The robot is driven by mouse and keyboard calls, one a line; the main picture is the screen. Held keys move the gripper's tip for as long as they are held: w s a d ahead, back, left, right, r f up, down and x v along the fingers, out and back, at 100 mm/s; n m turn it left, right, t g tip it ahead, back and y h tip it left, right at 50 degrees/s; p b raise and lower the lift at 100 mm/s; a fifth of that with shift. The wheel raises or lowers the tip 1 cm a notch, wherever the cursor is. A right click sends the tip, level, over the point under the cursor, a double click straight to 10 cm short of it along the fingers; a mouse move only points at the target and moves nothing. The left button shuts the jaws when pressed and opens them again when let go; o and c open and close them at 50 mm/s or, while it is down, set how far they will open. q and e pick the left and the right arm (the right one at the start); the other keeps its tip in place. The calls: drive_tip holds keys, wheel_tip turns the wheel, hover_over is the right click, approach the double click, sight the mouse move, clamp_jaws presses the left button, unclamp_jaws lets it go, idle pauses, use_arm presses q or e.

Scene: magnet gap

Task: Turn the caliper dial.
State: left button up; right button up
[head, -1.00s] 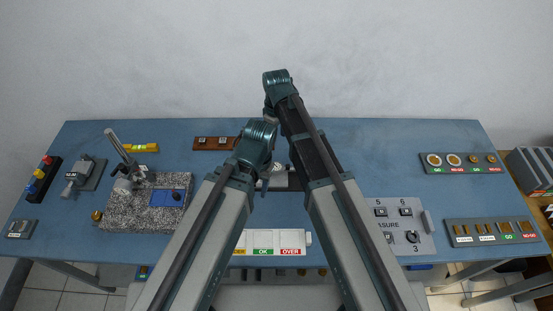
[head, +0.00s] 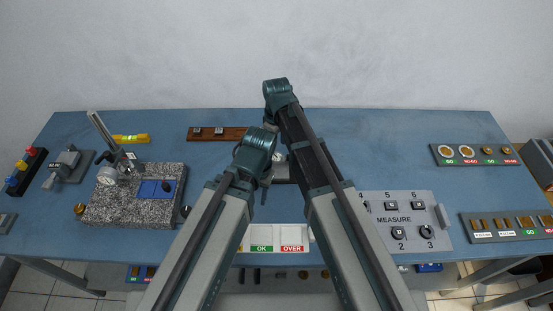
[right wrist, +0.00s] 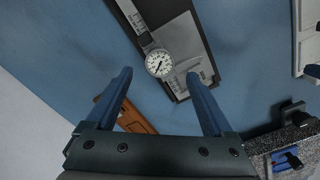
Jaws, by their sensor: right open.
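The caliper's round white dial (right wrist: 159,63) shows in the right wrist view, on a metal caliper (right wrist: 187,72) lying over a dark plate (right wrist: 205,54). My right gripper (right wrist: 160,75) is open, with its two blue fingers apart; the dial appears between the fingertips in the picture. I cannot tell how far the fingers are from it, and nothing is held. In the head view my arms cover most of the caliper, and only a sliver of its dial (head: 279,157) shows. My left gripper's jaws do not show.
A granite block (head: 125,211) with a dial stand is at the left of the blue bench (head: 350,140). A MEASURE panel (head: 419,205) lies right of my arms. An OK/OVER tray (head: 277,237) is at the front. A brown strip (head: 217,134) lies behind; gauge racks are at right.

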sight(276, 156)
use_arm(q)
drive_tip(key=shift+f+b, duration=1.35)
drive_tip(key=shift+f, duration=0.55)
use_arm(e)
drive_tip(key=shift+f, duration=1.9)
use_arm(q)
drive_tip(key=shift+r, duration=0.1)
use_arm(e)
clamp_jaws()
drive_tip(key=shift+n, duration=0.3)
drive_tip(key=n, duration=0.6)
drive_tip(key=shift+n, duration=0.3)
